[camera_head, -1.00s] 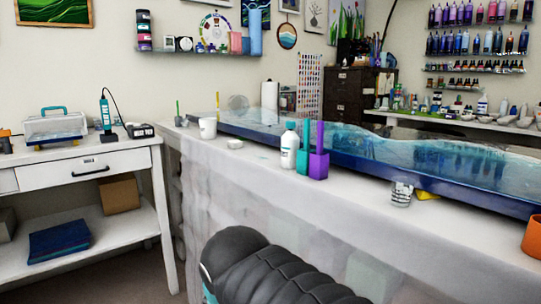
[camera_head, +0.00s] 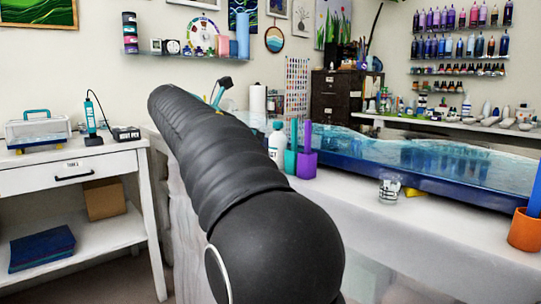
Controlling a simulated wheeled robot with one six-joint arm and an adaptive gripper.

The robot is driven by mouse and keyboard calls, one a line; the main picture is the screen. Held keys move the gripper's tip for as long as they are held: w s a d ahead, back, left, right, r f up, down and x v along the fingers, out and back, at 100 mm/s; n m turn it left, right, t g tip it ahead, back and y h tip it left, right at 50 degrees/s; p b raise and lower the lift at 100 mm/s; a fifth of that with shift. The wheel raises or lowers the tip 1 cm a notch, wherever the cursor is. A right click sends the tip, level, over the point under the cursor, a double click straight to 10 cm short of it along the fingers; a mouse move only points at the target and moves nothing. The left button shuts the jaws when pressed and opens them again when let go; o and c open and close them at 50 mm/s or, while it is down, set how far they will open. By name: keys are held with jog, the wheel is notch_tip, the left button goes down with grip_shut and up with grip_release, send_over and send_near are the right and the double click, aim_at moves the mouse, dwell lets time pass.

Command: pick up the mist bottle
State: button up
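I cannot make out a clear spray head on any bottle, so I cannot tell for sure which is the mist bottle. A white bottle with a teal cap (camera_head: 277,145) stands upright on the near side of the long table, beside a teal holder (camera_head: 291,160) and a purple holder (camera_head: 306,163). My arm covers the table just left of it. A small black and teal part, apparently my gripper (camera_head: 219,90), shows beyond my arm, up and left of the white bottle and apart from it in the picture. Its fingers are too small and partly hidden to read.
A long blue resin slab (camera_head: 440,185) fills much of the table. A small patterned cup (camera_head: 389,189) and an orange pot (camera_head: 523,231) stand along the near edge. A white side table (camera_head: 105,158) is at left. Shelves of bottles (camera_head: 455,44) hang at back right.

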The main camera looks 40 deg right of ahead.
aim_at(272, 143)
jog(key=x, duration=1.3)
jog(key=shift+s+b, duration=0.15)
jog(key=shift+b, duration=0.15)
jog(key=c, duration=1)
